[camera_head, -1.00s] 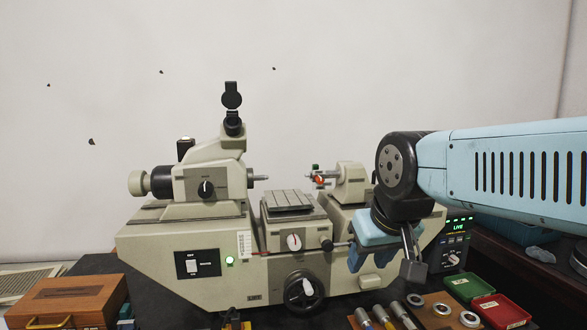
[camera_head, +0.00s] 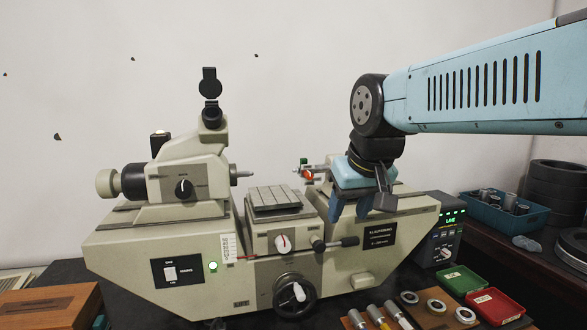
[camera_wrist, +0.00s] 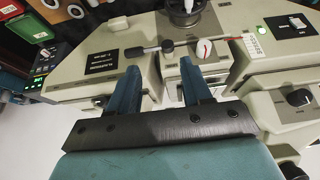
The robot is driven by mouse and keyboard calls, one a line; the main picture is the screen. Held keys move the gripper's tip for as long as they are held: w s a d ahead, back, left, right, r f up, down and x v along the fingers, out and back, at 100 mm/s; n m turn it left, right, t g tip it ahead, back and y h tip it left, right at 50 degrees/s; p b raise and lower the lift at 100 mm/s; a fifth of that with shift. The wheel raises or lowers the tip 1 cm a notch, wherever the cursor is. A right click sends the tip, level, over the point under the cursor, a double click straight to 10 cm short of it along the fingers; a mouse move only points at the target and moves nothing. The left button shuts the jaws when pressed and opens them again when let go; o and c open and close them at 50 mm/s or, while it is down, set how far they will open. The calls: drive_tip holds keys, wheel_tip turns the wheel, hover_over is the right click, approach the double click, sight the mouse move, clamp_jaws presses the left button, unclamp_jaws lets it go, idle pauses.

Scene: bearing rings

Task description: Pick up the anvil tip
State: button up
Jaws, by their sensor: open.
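No part can be singled out with certainty as the anvil tip. A small orange-red tip (camera_head: 305,175) with a green piece above it shows at the left end of the measuring machine's right-hand head, facing a silver spindle (camera_head: 243,173). My gripper (camera_head: 348,212) is open and empty, pointing down in front of that right-hand head and hiding much of it. It appears to the right of the orange-red tip and lower. In the wrist view my open fingers (camera_wrist: 158,68) have nothing between them, and the orange-red tip cannot be made out.
The measuring machine (camera_head: 130,240) fills the middle, with a raised table (camera_head: 274,198), a lever (camera_head: 338,243) and a handwheel (camera_head: 295,293). Metal cylinders (camera_head: 376,318), rings (camera_head: 437,306), a green tray (camera_head: 458,279) and a red tray (camera_head: 495,305) lie front right. A blue bin (camera_head: 500,215) stands behind.

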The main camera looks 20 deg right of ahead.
drive_tip(key=w+r, duration=1)
drive_tip(key=w, duration=0.2)
drive_tip(key=g, duration=0.1)
approach(304, 159)
drive_tip(key=x, duration=0.3)
drive_tip(key=shift+w+a+f, duration=0.2)
drive_tip(key=shift+a+f, duration=0.05)
drive_tip(key=shift+d+x, duration=0.15)
drive_tip(key=shift+x, duration=1.2)
drive_tip(key=shift+d+x, duration=0.15)
drive_tip(key=shift+x, duration=1.15)
drive_tip(key=shift+w, duration=0.1)
drive_tip(key=shift+c, duration=0.3)
drive_tip(key=shift+r, duration=0.1)
clamp_jaws()
